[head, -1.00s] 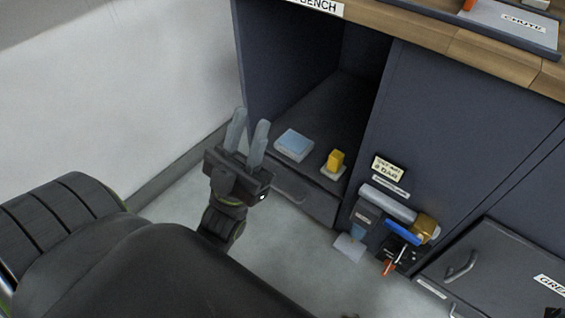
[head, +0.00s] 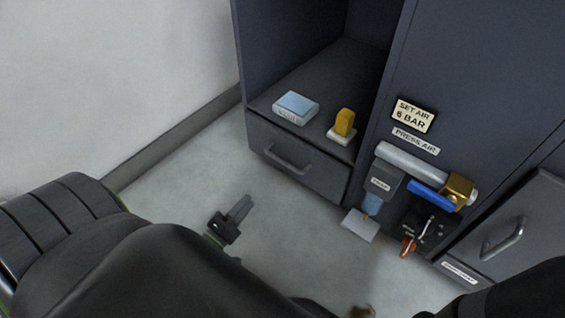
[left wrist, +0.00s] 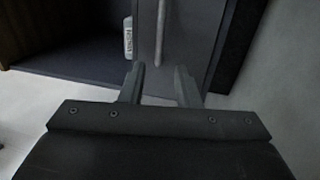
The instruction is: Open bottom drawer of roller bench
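The bottom drawer (head: 298,168) of the roller bench is a dark grey front below the open compartment, and it looks closed. Its bar handle (head: 286,160) is on the upper part of the front. My left gripper (head: 240,207) is low over the floor, in front of and left of the drawer, apart from it. In the left wrist view my left gripper (left wrist: 159,78) is open and empty, and the handle (left wrist: 160,32) stands beyond the gap between its fingers. The drawer front (left wrist: 187,40) shows beside the handle. My right gripper is not in view.
A blue-topped box (head: 296,107) and a yellow item (head: 344,123) sit on the shelf above the drawer. The air unit (head: 414,165) with a blue lever sticks out to the right. Another handled door (head: 510,235) is further right. The floor before the drawer is clear.

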